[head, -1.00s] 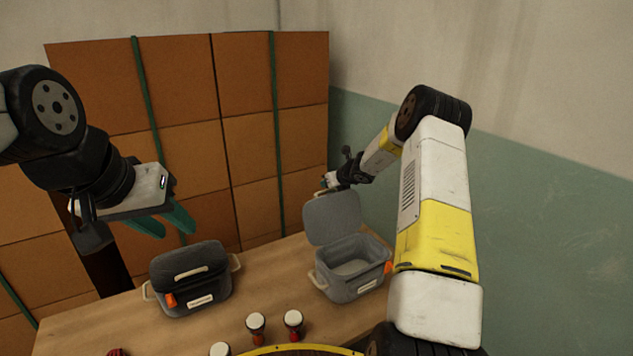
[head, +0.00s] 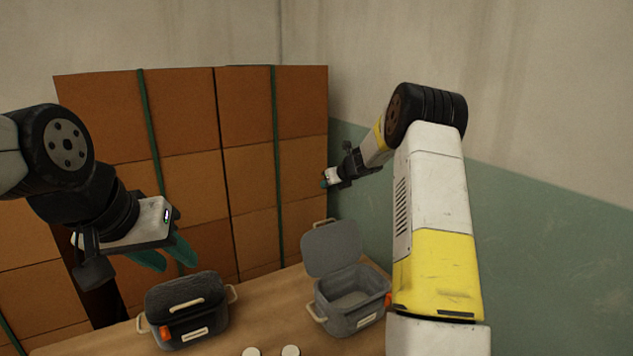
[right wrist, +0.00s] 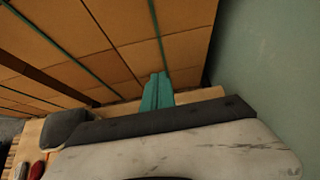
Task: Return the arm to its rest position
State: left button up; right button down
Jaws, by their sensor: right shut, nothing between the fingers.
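My right gripper (head: 326,182) is up above the raised lid of the open grey case, apart from it and in front of the brown boxes. In the right wrist view its teal fingers (right wrist: 157,90) are together with nothing between them. My left gripper (head: 165,256) hangs at the left above the closed grey case, its two teal fingers apart and empty. The open grey case (head: 338,320) stands on the right of the table with its lid (head: 331,245) up; its visible inside looks empty.
The closed case (head: 186,325) stands on the wooden table (head: 262,300) at the left. Tops of two small drums (head: 290,350) show at the bottom edge. Stacked brown boxes (head: 180,120) stand behind the table, and a green and white wall (head: 540,220) is at the right.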

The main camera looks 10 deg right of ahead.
jog(key=s+a+r+n+g+y, duration=0.1)
jog(key=s+a+r+n, duration=0.3)
jog(key=s+r+n, duration=0.55)
jog(key=s+a+r+n+g, duration=0.1)
jog(key=s+a+r+n, duration=0.45)
jog(key=s, duration=0.65)
jog(key=s+d+f+n+g+h, duration=0.1)
jog(key=s+n, duration=0.7)
jog(key=s, duration=0.7)
jog(key=s+d+f+n+g+h, duration=0.1)
jog(key=s+d+f+n, duration=0.1)
jog(key=s+n, duration=0.7)
jog(key=s, duration=0.6)
jog(key=shift+s+h, duration=0.35)
jog(key=shift+h, duration=0.05)
